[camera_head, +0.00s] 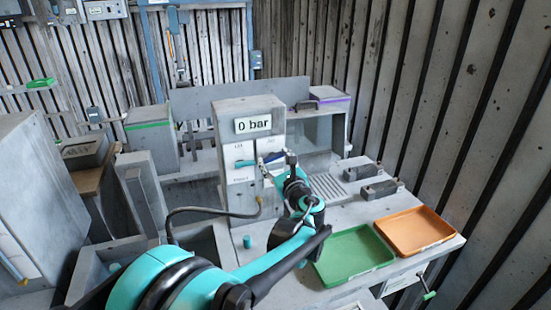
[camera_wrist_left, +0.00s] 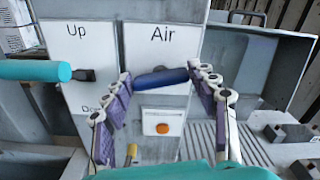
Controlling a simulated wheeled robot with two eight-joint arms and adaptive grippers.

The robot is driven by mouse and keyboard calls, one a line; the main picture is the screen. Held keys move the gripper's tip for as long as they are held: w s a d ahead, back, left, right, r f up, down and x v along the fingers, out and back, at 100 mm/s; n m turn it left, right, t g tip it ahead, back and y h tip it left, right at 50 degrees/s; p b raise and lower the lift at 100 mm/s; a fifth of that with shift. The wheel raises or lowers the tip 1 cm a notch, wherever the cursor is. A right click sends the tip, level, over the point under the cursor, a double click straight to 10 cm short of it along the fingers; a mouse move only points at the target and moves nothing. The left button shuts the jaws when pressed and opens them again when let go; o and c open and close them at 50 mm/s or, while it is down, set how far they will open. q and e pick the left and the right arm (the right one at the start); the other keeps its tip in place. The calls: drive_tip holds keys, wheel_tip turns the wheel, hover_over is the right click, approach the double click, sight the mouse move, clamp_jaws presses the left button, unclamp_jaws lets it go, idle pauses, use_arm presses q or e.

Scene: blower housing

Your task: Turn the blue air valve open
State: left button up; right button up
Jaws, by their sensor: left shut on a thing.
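The blue air valve handle (camera_wrist_left: 163,78) sits under the "Air" label on the grey panel (camera_wrist_left: 158,45) and lies roughly level, its right end slightly higher. It also shows in the head view (camera_head: 274,156). My left gripper (camera_wrist_left: 160,74) has its two purple-padded fingers at the two ends of the handle and is shut on it. In the head view the gripper (camera_head: 268,166) reaches the front of the panel, partly covering it. My right gripper is not in view.
A teal lever (camera_wrist_left: 35,71) sticks out left beside the "Up" label. An orange button (camera_wrist_left: 162,128) is below the valve. A green tray (camera_head: 352,255) and an orange tray (camera_head: 414,230) lie on the bench at right. A hose (camera_head: 205,210) runs left of my arm.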

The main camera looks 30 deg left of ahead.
use_arm(q)
drive_tip(key=n+p, duration=0.1)
drive_tip(key=n, duration=0.2)
drive_tip(key=shift+n, duration=0.4)
drive_tip(key=n, duration=0.3)
drive_tip(key=shift+n+p, duration=0.3)
drive_tip(key=shift+p, duration=0.1)
drive_tip(key=n, duration=0.3)
drive_tip(key=shift+s+a+f+n+p, duration=0.1)
drive_tip(key=shift+n+p, duration=0.2)
drive_tip(key=shift+n, duration=1.9)
drive_tip(key=shift+f, duration=0.1)
drive_tip(key=o, duration=1.2)
drive_tip(key=shift+c, duration=0.2)
